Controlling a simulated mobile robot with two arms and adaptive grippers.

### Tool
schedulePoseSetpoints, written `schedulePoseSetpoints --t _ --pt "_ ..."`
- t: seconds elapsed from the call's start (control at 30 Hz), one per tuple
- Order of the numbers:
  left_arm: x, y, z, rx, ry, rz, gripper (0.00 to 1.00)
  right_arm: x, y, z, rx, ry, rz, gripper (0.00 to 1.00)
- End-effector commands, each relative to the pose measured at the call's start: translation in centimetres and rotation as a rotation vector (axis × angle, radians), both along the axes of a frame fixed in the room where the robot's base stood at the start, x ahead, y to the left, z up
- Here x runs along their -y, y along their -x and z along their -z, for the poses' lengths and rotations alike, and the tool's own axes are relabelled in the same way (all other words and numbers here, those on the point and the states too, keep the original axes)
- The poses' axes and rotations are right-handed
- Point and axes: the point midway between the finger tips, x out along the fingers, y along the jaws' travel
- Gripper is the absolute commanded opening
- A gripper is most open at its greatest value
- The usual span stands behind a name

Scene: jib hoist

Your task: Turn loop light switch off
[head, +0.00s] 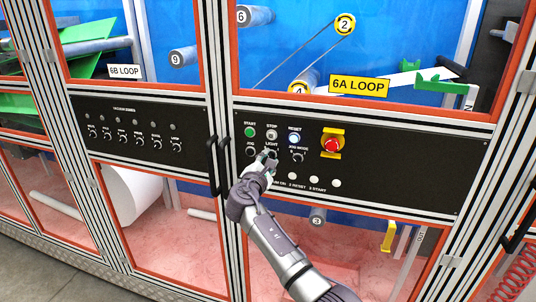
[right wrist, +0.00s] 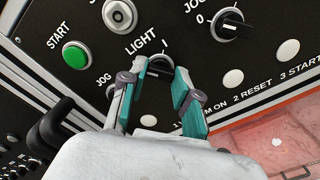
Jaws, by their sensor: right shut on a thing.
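The light switch (right wrist: 155,77) is a black rotary knob under the LIGHT label on the black control panel (head: 400,165). In the right wrist view it sits between the two green-padded fingers of my right gripper (right wrist: 160,90). My right gripper is shut on the knob; it also shows in the head view (head: 267,160), where it hides most of the switch. A mark "I" shows at the knob's upper right; the knob's exact pointing direction is hidden by the fingers. My left gripper is not in view.
Close around the switch are the green START button (head: 250,132), the STOP button (head: 271,134), the lit RESET button (head: 294,138), the JOG MODE knob (head: 298,157) and a red emergency stop (head: 332,146). Black door handles (head: 218,165) stand out at the left.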

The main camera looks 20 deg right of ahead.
Motion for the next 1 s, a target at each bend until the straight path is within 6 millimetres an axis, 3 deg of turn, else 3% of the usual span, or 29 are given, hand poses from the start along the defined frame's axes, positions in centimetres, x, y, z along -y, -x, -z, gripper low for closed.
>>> schedulePoseSetpoints --t 0.23,0.83,0.87,1.0 --pt "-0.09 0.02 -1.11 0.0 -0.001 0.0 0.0 0.04 0.0 -0.17 -0.054 0.081 0.001 0.0" --pt "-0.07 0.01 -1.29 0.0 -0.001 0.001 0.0 0.04 -0.01 -0.04 -0.073 0.11 0.002 0.0" --pt "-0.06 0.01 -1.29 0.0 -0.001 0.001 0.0 0.04 -0.01 -0.04 -0.073 0.11 0.002 0.36" --pt "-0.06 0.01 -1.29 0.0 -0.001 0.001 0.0 0.03 0.0 -0.03 -0.073 0.109 0.001 0.56"
